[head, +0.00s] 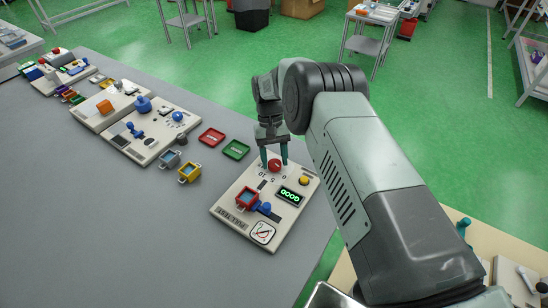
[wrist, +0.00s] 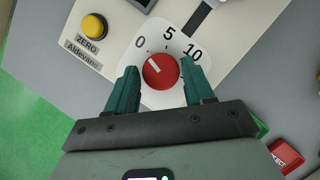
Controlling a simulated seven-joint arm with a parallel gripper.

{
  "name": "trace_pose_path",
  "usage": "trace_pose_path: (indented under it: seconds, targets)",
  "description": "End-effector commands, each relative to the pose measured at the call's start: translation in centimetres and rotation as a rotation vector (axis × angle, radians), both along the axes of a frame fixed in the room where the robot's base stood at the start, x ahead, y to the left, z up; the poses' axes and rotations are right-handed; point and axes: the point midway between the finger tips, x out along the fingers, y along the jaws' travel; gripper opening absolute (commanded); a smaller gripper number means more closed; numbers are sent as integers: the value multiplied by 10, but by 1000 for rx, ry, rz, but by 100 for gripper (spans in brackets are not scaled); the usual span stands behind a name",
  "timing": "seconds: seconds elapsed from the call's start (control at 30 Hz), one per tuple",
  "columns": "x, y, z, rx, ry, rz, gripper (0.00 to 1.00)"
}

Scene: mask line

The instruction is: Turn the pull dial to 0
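The pull dial is a round red knob (wrist: 161,71) on a white plate marked 0, 5 and 10. Its white line points up and left in the wrist view, roughly toward the 0. In the head view the red dial (head: 274,165) sits at the back of the nearest panel (head: 230,205). My gripper (head: 274,155) points down over it. In the wrist view my gripper's green fingers (wrist: 161,78) stand on either side of the knob, open around it, with narrow gaps. Firm contact cannot be made out.
A yellow button (wrist: 94,27) labelled ZERO is beside the dial. The panel also has a green display reading GOOD (head: 290,196), a red-rimmed tray (head: 247,198) and a gauge (head: 262,232). Red (head: 212,137) and green (head: 236,150) trays lie nearby. The table's front left is clear.

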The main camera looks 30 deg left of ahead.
Motion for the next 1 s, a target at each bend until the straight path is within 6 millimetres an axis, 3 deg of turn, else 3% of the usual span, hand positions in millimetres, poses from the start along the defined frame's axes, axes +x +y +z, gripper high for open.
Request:
trace_pose_path:
  seconds: [0.1, 0.47, 0.87, 1.0]
  targets:
    - [0, 0, 0, 0, 0, -1, 69]
    - [1, 3, 5, 3, -1, -2, 69]
    - [22, 24, 76, 4, -3, -3, 69]
    - [26, 28, 88, 2, -1, -1, 69]
